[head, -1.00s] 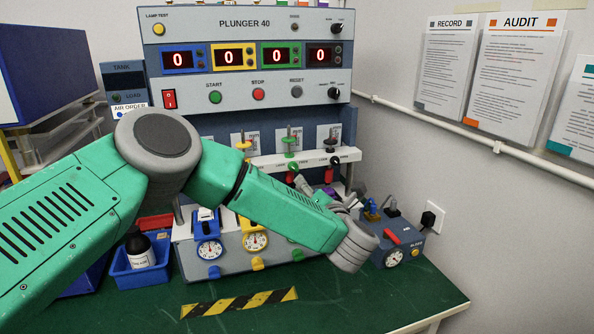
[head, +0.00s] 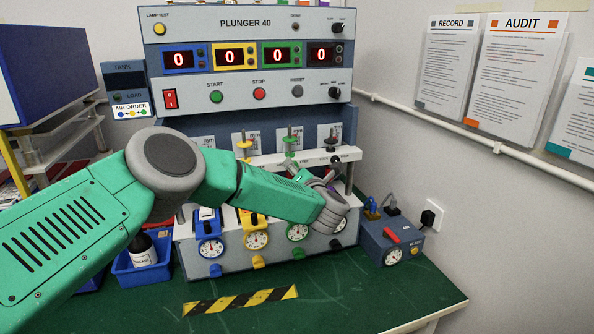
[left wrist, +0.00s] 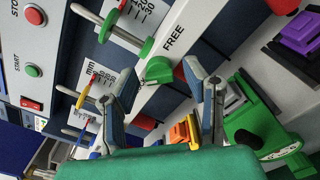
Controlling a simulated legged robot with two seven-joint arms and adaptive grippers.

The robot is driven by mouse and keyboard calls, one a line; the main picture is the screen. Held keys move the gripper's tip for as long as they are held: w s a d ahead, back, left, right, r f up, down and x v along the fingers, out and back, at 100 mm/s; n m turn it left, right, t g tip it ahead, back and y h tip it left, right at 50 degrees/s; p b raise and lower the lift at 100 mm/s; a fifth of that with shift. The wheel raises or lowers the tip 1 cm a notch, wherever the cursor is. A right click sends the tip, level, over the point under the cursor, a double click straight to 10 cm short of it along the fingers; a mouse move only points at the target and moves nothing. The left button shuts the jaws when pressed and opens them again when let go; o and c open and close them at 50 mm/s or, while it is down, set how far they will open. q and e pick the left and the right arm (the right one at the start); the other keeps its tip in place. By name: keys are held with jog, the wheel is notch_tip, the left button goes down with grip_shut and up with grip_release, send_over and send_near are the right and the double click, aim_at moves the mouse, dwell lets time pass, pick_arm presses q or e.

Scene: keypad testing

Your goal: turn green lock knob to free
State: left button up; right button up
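The green lock knob (left wrist: 159,70) shows in the left wrist view on a white rail, beside the printed word FREE (left wrist: 173,39). My left gripper (left wrist: 163,75) is open, with one finger on each side of the knob in that view. I cannot tell if either finger touches it. The knob's pointer direction is hard to read. In the head view my left gripper (head: 330,183) is in front of the rail at the right, and my arm hides the green knob. The green plunger disc (head: 290,154) shows above the arm. My right gripper is not in view.
Blue, yellow and green gauge units (head: 256,240) stand below the rail. A small blue box (head: 388,245) with a red handle is at the right. A blue bin (head: 140,270) with a bottle is at the left.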

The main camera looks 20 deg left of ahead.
pick_arm(q)
grip_shut()
jog(key=shift+d+m, duration=0.1)
jog(key=shift+m, duration=0.4)
jog(key=m, duration=0.5)
jog(key=m+b, duration=0.1)
jog(key=m, duration=0.5)
jog(key=f+m+b, duration=0.1)
jog(key=m, duration=0.5)
jog(key=shift+s+d, duration=0.15)
jog(key=shift+f, duration=0.1)
jog(key=shift+o, duration=1.6)
grip_release()
